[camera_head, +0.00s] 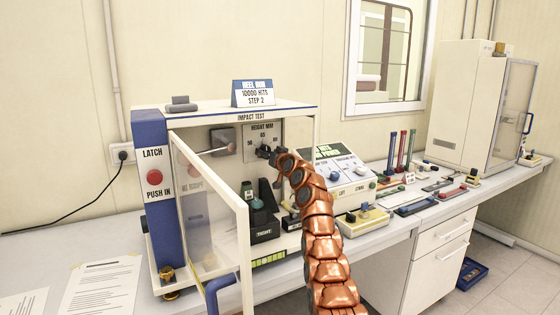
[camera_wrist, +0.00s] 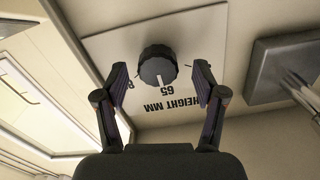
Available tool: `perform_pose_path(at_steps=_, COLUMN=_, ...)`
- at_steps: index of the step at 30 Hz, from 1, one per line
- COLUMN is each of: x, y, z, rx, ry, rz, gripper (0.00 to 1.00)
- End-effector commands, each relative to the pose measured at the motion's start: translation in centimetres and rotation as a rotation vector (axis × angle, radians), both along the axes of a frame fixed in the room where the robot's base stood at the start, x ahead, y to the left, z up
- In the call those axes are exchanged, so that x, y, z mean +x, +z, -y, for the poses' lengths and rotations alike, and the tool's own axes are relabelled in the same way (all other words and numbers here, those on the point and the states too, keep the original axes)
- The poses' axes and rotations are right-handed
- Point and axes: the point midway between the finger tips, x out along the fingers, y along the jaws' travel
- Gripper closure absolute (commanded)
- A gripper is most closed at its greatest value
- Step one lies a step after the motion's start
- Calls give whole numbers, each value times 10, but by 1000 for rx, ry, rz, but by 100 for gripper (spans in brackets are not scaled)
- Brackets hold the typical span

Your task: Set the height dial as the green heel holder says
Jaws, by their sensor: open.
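The height dial (camera_wrist: 158,66) is a black knob on a plate marked HEIGHT MM, and its white line points at 65 in the wrist view. My gripper (camera_wrist: 160,78) is open with one finger on each side of the dial, apart from it as far as I can tell. In the head view my gripper (camera_head: 268,153) is inside the impact test machine and covers the dial below the marks 50, 65 and 80. A dark green heel piece (camera_head: 257,203) stands in a black holder (camera_head: 264,228) inside the machine. Its small lettering is hard to read.
The machine's clear door (camera_head: 212,215) stands open at the left. A hammer-like part (camera_head: 222,140) is left of the dial plate and shows in the wrist view (camera_wrist: 285,70). A sign (camera_head: 253,94) sits on top. A second control box (camera_head: 342,172) stands right of my arm.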

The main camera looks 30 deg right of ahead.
Motion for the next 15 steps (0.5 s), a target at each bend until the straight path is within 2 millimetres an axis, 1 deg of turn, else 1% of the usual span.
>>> perform_pose_path(at_steps=8, x=-14, y=-1, z=-1, rx=-1, ry=0, rz=-1, gripper=30)
perform_pose_path(at_steps=15, x=-31, y=0, z=1, rx=3, ry=-6, rz=1, gripper=30)
